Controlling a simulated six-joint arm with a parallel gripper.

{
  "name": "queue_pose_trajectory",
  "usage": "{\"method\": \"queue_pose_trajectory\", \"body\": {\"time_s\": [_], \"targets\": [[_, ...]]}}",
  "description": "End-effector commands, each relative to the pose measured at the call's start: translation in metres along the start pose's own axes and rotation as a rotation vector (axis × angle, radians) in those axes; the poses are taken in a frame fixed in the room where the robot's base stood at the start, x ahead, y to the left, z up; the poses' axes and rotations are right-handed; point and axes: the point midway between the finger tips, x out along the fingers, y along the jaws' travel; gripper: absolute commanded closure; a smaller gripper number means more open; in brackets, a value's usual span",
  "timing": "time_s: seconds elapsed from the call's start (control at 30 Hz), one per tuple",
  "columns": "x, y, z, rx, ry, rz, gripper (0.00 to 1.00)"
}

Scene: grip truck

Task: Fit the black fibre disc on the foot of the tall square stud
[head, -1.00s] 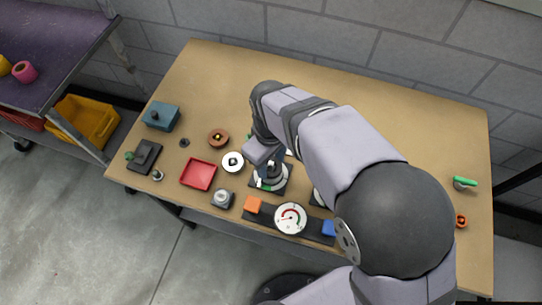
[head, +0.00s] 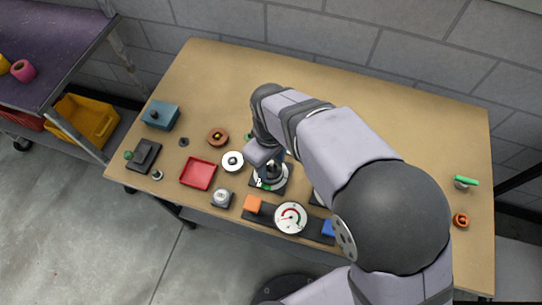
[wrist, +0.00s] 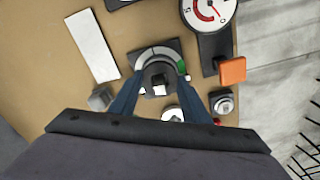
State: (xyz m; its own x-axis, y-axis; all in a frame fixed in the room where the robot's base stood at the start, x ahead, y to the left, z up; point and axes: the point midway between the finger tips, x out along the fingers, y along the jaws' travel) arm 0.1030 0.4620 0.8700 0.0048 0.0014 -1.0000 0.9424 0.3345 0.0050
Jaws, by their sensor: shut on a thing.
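My gripper (head: 268,176) is low over a dark square plate (head: 281,190) near the table's front middle. In the wrist view my gripper (wrist: 158,80) has its two blue fingers shut on a round black piece (wrist: 157,70), which looks like the black fibre disc. A small pale square end (wrist: 159,89), perhaps the top of the tall square stud, shows at the black piece. A pale ring (wrist: 145,56) with a green mark lies beneath on the plate. I cannot tell whether the black piece rests on the stud's foot; the fingers and arm hide much of it.
A white disc (head: 232,161), red tray (head: 198,173) and silver knob (head: 222,198) stand close on the left. An orange block (head: 252,203), dial gauge (head: 291,218) and blue block (head: 329,229) line the front. A brown disc (head: 217,137) lies behind. The back is clear.

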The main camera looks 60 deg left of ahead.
Motion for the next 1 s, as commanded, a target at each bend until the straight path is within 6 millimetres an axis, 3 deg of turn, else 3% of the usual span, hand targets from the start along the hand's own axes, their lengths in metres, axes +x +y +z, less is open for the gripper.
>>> {"method": "queue_pose_trajectory", "body": {"time_s": [0.53,0.57,0.63,0.87,0.9,1.0], "targets": [[0.0041,-0.0001,0.0001,0.000,0.000,0.000,0.79],[0.0042,0.0000,0.0000,0.000,0.000,0.000,0.55],[0.0041,0.0000,0.0000,0.000,0.000,0.000,0.38],[0.0040,0.0000,0.0000,0.000,0.000,0.000,0.36],[0.0041,0.0000,0.0000,0.000,0.000,0.000,0.26],[0.0040,0.0000,0.0000,0.000,0.000,0.000,0.23]]}}
